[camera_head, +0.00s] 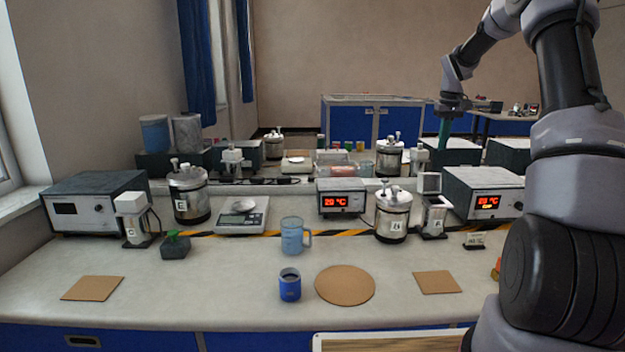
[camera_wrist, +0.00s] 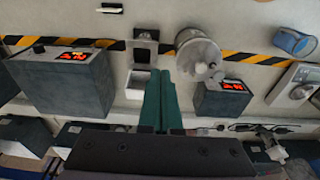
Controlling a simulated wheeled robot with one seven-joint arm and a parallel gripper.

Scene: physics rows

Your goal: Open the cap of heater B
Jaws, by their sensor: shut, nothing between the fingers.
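A small white device (camera_head: 435,213) stands at the right of the bench, between a metal pot and a grey control box. Its label is too small to read surely, so I cannot confirm it is heater B. A square, framed panel (camera_head: 429,183) stands at its top; I cannot tell surely whether this is a raised cap. In the wrist view the device shows a dark square part (camera_wrist: 145,48) and a white block (camera_wrist: 140,82). My gripper (camera_head: 443,146) is high above and behind it. Its green fingers (camera_wrist: 161,78) are shut together and empty, apart from the device.
A metal pot (camera_head: 393,213) and a control box (camera_head: 484,193) flank the device closely. A small display box (camera_head: 341,198) stands left of the pot. A blue beaker (camera_head: 293,236), a blue cup (camera_head: 290,285) and a round brown mat (camera_head: 345,286) occupy the front middle.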

